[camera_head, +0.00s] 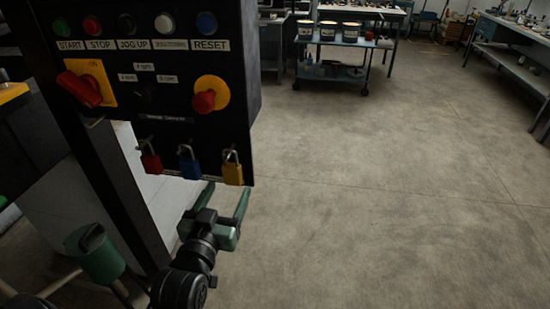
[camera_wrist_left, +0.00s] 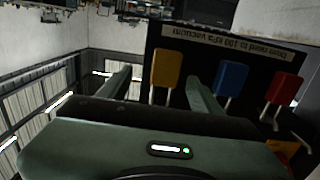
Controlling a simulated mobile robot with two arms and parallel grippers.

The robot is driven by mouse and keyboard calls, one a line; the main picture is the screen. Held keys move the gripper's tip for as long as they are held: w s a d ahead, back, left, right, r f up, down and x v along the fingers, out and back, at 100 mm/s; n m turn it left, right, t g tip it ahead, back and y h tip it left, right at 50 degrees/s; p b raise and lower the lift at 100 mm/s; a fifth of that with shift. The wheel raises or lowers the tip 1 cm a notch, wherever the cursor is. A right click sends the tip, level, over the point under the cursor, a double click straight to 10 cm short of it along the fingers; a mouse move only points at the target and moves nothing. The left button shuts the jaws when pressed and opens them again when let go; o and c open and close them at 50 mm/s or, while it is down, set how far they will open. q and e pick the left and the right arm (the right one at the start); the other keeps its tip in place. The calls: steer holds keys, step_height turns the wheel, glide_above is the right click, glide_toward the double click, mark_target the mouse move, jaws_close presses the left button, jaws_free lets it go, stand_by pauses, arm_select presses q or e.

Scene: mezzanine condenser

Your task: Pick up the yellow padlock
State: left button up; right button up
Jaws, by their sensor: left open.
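The yellow padlock (camera_head: 232,174) hangs by its shackle at the lower right corner of a black control panel (camera_head: 160,110). A blue padlock (camera_head: 190,168) and a red padlock (camera_head: 151,163) hang in the same row to its left. My left gripper (camera_head: 227,191) is open and empty just below the yellow padlock, fingers pointing up towards it. In the left wrist view, where the scene appears upside down, the yellow padlock (camera_wrist_left: 167,68) shows between the two finger lines, beyond the tips. The blue padlock (camera_wrist_left: 231,77) is just outside one finger. My right gripper is not in view.
The panel carries push buttons, a red switch (camera_head: 84,88) on a yellow plate and a red knob (camera_head: 206,100). A blue cart (camera_head: 335,83) with several tins stands at the back. A workbench (camera_head: 515,65) is at far right. The floor (camera_head: 390,190) between is clear.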

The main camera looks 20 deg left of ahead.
mark_target(230, 172)
arm_select(q)
steer(key=shift+a+r, duration=0.1)
steer(key=shift+r, duration=0.75)
steer(key=shift+w+a+r, duration=0.15)
steer(key=shift+a+r, duration=0.05)
steer(key=x, duration=0.1)
steer(key=p+x, duration=0.1)
steer(key=shift+w+a, duration=0.25)
steer(key=shift+a, duration=0.05)
steer(key=p+x, duration=0.1)
steer(key=x, duration=0.2)
steer(key=shift+w+f, duration=0.15)
steer(key=shift+w, duration=0.15)
steer(key=shift+w+a+f, duration=0.1)
steer(key=shift+w, duration=0.1)
jaws_close()
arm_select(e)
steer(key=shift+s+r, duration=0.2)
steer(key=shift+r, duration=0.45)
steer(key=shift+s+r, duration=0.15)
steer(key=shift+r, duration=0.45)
arm_select(q)
steer(key=shift+p, duration=0.3)
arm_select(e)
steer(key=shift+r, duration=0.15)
